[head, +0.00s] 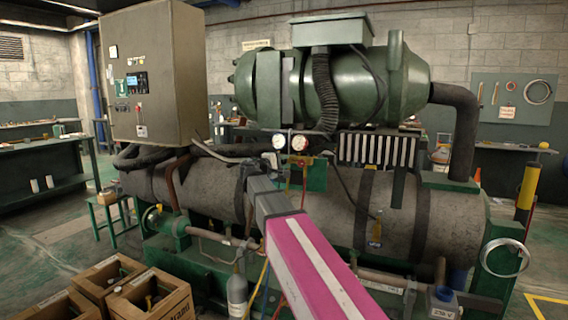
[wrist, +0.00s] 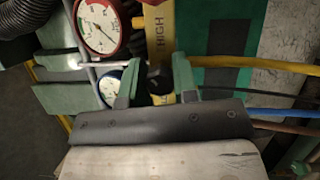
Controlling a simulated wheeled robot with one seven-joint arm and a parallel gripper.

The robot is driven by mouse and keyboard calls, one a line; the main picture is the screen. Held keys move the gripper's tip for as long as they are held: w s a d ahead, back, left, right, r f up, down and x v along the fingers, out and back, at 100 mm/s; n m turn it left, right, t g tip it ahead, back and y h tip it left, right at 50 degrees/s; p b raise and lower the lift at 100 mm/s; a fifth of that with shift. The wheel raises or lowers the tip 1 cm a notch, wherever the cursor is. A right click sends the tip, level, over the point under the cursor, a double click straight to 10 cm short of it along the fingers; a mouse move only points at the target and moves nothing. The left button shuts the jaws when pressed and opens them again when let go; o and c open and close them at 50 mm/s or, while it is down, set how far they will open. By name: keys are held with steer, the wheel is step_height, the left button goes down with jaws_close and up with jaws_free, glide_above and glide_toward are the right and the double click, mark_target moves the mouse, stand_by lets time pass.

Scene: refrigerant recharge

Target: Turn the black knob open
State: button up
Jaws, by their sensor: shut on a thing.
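The black knob (wrist: 158,77) sits between the two green fingers of my gripper (wrist: 154,82) in the wrist view. The gripper is shut on it, and the fingers partly hide it. The knob is on a yellow manifold block marked HIGH (wrist: 160,32). A red-rimmed gauge (wrist: 101,24) and a blue-rimmed gauge (wrist: 110,88) are to its left. In the head view the two gauges, the left one (head: 279,141) and the right one (head: 300,143), show just beyond the end of my arm. The knob and fingertips cannot be made out there.
A yellow hose (wrist: 245,63) and a blue hose (wrist: 285,114) run to the right in the wrist view. The green chiller vessel (head: 350,85) and a grey control cabinet (head: 160,75) stand behind. Wooden crates (head: 150,298) and a grey cylinder (head: 237,293) are at the front left.

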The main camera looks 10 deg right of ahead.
steer(key=n+t, duration=0.1)
steer(key=n, duration=0.2)
steer(key=n+t+h, duration=0.1)
steer(key=n, duration=0.2)
steer(key=n+t, duration=0.1)
steer(key=n, duration=0.2)
steer(key=n+t, duration=0.2)
steer(key=n, duration=0.2)
steer(key=shift+y, duration=0.3)
steer(key=shift+n+t, duration=0.3)
steer(key=shift+n, duration=0.1)
steer(key=o, duration=0.9)
steer(key=shift+o, duration=0.2)
steer(key=shift+s+a, duration=0.1)
steer(key=v, duration=1)
steer(key=shift+s+a, duration=0.15)
steer(key=shift+s, duration=0.15)
steer(key=shift+f, duration=0.15)
